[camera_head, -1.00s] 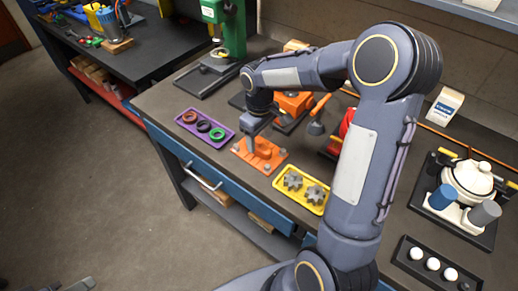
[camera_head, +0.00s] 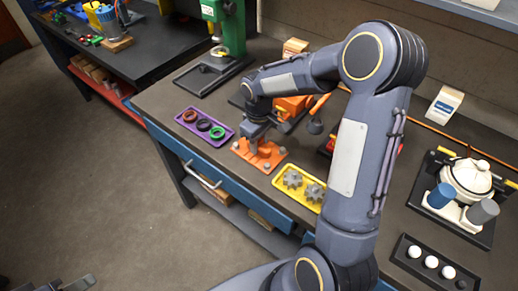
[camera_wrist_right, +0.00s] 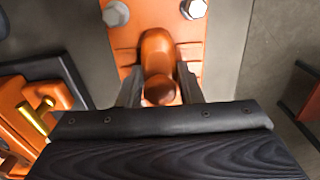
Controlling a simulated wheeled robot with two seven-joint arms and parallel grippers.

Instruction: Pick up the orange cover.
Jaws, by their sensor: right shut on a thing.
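The orange cover (camera_head: 258,156) is a flat plate with a raised rounded grip. It lies on the dark bench between a purple tray and a yellow tray. My right gripper (camera_head: 259,142) points down at it. In the right wrist view, its two dark fingers (camera_wrist_right: 159,88) are shut on the cover's rounded orange grip (camera_wrist_right: 157,65), one on each side. Silver hex bolt heads (camera_wrist_right: 116,14) show on the plate beyond the grip. The cover appears to rest on the bench. A grey part at the lower left edge (camera_head: 76,285) may be my left gripper; its fingers are unclear.
The purple tray (camera_head: 184,128) holds several rings to the left. The yellow tray (camera_head: 312,205) holds two grey gears to the right. An orange motor-like unit (camera_head: 292,106) stands close behind. A green press (camera_head: 230,28) stands further back.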

